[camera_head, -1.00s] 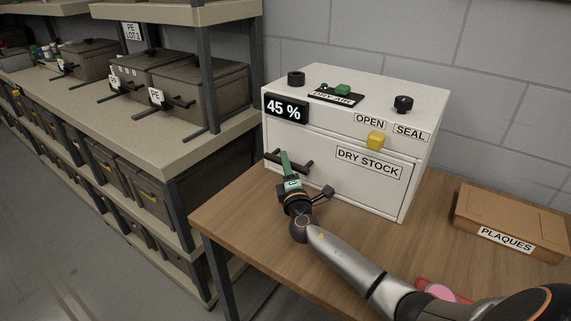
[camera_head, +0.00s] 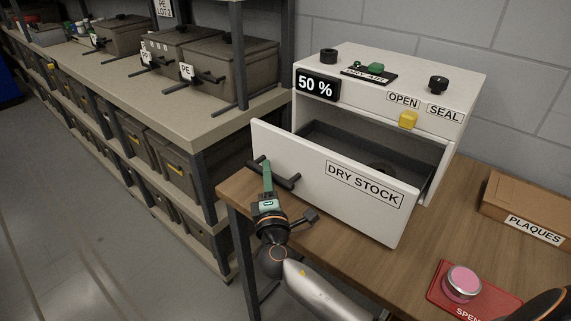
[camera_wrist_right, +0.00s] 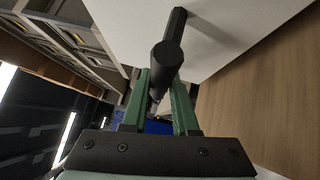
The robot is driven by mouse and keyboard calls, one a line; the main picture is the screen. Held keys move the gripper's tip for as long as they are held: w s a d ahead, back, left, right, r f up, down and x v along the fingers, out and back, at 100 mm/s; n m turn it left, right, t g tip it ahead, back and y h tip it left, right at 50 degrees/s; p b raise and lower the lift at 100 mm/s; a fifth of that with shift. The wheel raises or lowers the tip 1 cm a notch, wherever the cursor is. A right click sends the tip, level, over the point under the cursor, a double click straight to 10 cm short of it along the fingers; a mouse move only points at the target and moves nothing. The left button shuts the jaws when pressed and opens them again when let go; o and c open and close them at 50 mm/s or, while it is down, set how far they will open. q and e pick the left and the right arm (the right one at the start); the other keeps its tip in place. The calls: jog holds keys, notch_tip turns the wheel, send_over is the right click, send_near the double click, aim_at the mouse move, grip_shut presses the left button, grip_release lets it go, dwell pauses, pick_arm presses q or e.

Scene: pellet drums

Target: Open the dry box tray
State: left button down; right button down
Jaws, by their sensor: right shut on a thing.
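The white dry box (camera_head: 390,84) stands on the wooden table. Its tray (camera_head: 333,188), with a front labelled DRY STOCK, is pulled out toward me, and its dark inside shows behind the front. A dark round thing (camera_head: 380,169) is partly visible inside. My right gripper (camera_head: 267,167) is shut on the dark bar handle (camera_head: 285,180) at the left of the tray front. In the right wrist view the handle (camera_wrist_right: 167,58) runs between the green fingers (camera_wrist_right: 158,100). The display (camera_head: 317,87) reads 50 %. My left gripper is not in view.
A yellow latch (camera_head: 408,119) sits by the OPEN and SEAL labels. A red mat (camera_head: 440,287) with a pink-topped round container (camera_head: 462,284) lies at the front right. A PLAQUES box (camera_head: 525,205) is at the right. Shelving with grey bins (camera_head: 228,73) stands left.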

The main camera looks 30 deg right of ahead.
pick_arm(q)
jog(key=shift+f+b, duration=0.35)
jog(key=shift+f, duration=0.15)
pick_arm(e)
jog(key=shift+s+a, duration=0.3)
jog(key=shift+a, duration=0.45)
jog(key=shift+s+a, duration=0.35)
jog(key=shift+a, duration=0.35)
jog(key=shift+s+a, duration=0.3)
jog(key=shift+a, duration=0.45)
jog(key=c, duration=0.7)
grip_release()
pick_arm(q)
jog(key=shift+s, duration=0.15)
pick_arm(e)
jog(key=shift+f, duration=0.1)
